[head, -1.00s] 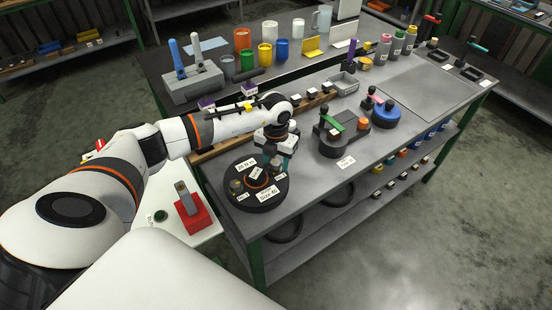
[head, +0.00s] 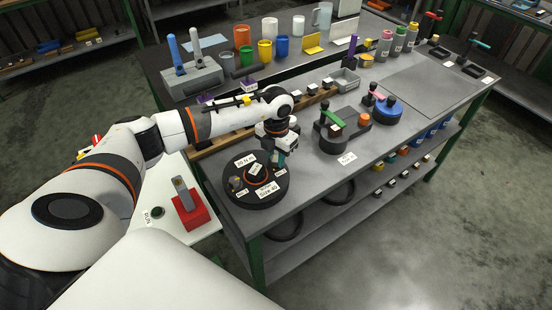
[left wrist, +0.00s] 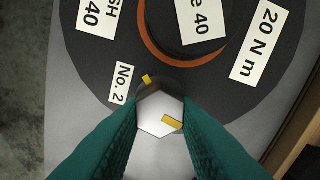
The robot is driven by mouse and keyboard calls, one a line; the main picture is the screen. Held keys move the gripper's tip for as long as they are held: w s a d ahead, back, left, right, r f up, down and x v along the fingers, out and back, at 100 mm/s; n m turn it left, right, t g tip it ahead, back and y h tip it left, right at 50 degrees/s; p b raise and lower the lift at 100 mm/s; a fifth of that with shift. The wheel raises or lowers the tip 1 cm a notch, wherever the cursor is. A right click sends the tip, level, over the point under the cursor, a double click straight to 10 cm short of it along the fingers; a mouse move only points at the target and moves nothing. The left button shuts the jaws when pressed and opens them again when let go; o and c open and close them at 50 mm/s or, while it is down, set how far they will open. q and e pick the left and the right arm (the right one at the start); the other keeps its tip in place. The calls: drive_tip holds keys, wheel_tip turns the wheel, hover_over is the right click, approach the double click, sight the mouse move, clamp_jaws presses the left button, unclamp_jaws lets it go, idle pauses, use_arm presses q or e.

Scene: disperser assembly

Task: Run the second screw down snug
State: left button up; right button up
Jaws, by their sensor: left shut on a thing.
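A round black disperser fixture (head: 240,201) with an orange ring (head: 262,183) and white labels sits at the near-left corner of the bench. In the left wrist view, a grey hex screw head (left wrist: 158,122) with two yellow marks is beside the "No. 2" label (left wrist: 122,83), at the fixture's rim. My left gripper (head: 281,162) is at the rim's right side, its teal fingers shut on the flats of this screw head. In the head view the gripper hides this screw. Another screw (head: 236,183) stands by the No. 1 label on the left side. My right gripper is not in view.
A black holder with a green-handled tool (head: 333,120) stands right of the fixture, with a blue round part (head: 387,113) beyond. A wooden rail (head: 215,143) lies behind my arm. A red block (head: 190,217) stands on the white side table.

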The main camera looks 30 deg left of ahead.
use_arm(q)
drive_tip(key=m+b, duration=0.3)
drive_tip(key=m, duration=0.1)
drive_tip(key=shift+d+f+m, duration=0.1)
drive_tip(key=shift+m, duration=0.2)
drive_tip(key=m+b, duration=0.4)
drive_tip(key=shift+m, duration=0.3)
drive_tip(key=m+b, duration=0.2)
drive_tip(key=m, duration=0.2)
drive_tip(key=shift+s+d+b, duration=0.1)
drive_tip(key=shift+b, duration=0.3)
drive_tip(key=shift+r+m+b, duration=0.2)
drive_tip(key=shift+m+b, duration=0.75)
drive_tip(key=shift+m, duration=1.05)
drive_tip(key=o, duration=1)
drive_tip(key=shift+s, duration=0.1)
